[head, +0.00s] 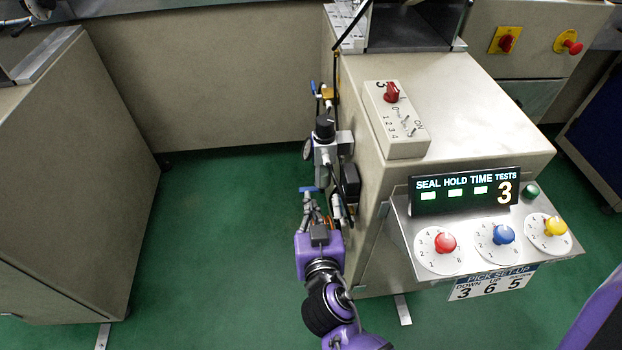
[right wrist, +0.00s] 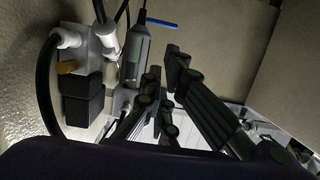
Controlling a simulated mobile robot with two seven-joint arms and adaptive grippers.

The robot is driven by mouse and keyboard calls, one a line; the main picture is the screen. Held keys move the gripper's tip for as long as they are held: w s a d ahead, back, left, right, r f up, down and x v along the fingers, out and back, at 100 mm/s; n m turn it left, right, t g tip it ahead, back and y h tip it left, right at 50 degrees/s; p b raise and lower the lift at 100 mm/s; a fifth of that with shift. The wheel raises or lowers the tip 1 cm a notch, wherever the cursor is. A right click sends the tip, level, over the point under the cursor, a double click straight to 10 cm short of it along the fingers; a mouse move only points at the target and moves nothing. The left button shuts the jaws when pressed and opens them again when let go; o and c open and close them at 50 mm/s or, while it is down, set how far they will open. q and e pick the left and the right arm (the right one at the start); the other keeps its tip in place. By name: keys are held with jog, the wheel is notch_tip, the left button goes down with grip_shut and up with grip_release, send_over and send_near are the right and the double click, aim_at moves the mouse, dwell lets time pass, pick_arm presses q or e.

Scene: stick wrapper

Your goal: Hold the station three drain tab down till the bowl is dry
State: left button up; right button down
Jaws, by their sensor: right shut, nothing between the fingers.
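My right gripper (head: 310,205) reaches up from the bottom beside the machine's left side. It is shut and empty, below an air unit (head: 325,150) with a black knob and a gauge. A blue tab (head: 309,189) shows just above the fingertips; I cannot tell whether they touch. In the right wrist view, the fingers (right wrist: 165,72) point toward a blue bar (right wrist: 162,23), apart from it in the picture. A grey cylinder (right wrist: 136,48) hangs left of them. I cannot make out the bowl's water level. My left gripper is out of view.
A switch box marked 3 (head: 397,120) sits on the machine top (head: 480,110). A panel (head: 485,255) with red, blue and yellow knobs juts from its front, with a display (head: 464,191) above. Hoses and black blocks (right wrist: 82,97) crowd the gripper's left. Green floor (head: 220,240) is clear.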

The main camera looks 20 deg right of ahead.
jog(key=shift+a, duration=0.1)
jog(key=b+x, duration=0.1)
jog(key=x, duration=0.9)
jog(key=shift+f, duration=0.1)
